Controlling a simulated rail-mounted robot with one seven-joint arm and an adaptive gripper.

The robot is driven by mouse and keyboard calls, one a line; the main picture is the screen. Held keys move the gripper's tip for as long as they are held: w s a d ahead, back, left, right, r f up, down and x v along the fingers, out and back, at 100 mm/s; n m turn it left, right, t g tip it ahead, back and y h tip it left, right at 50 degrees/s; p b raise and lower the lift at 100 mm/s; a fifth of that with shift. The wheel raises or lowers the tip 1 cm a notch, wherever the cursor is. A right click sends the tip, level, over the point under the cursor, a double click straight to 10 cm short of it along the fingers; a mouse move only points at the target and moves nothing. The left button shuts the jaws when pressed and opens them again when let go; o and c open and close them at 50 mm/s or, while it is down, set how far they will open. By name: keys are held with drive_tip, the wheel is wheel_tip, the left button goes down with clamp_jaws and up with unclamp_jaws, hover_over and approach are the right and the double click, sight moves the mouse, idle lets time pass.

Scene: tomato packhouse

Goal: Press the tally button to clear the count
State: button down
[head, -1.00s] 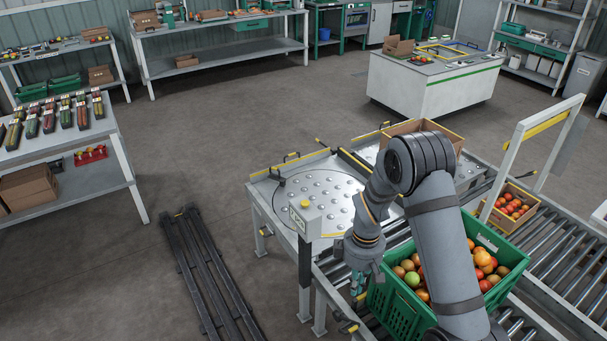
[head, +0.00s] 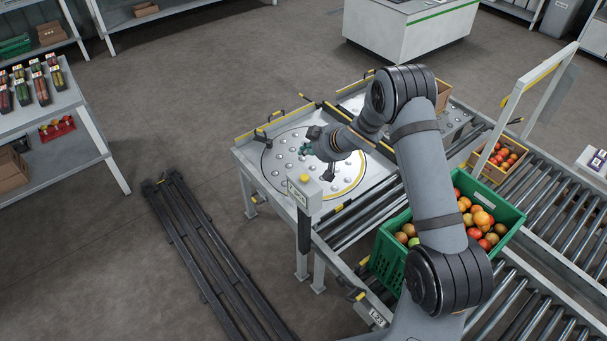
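The tally button is a yellow cap (head: 304,178) on top of a small grey box (head: 305,193) with a label on its front. The box stands on a dark post at the front corner of the ball-top table (head: 270,185). My gripper (head: 306,149) hangs over the table, just above and behind the button in the picture, apart from it. Its tip is teal, with dark parts spread to either side. It is too small to tell whether the fingers are open or shut. I see nothing held in it. The button is fully in view.
A green crate of tomatoes (head: 390,263) sits on the roller conveyor (head: 545,220) under my arm. A cardboard box of tomatoes (head: 476,163) stands behind it. A grey frame (head: 520,105) rises over the conveyor. Dark rails (head: 205,255) lie on the floor at left.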

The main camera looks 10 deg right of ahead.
sight(305, 179)
drive_tip(key=shift+w+a+m, duration=0.1)
drive_tip(key=shift+m, duration=0.5)
wheel_tip(305, 179, down, 9)
drive_tip(key=b, duration=0.8)
idle(1.2)
drive_tip(key=shift+f+b, duration=0.35)
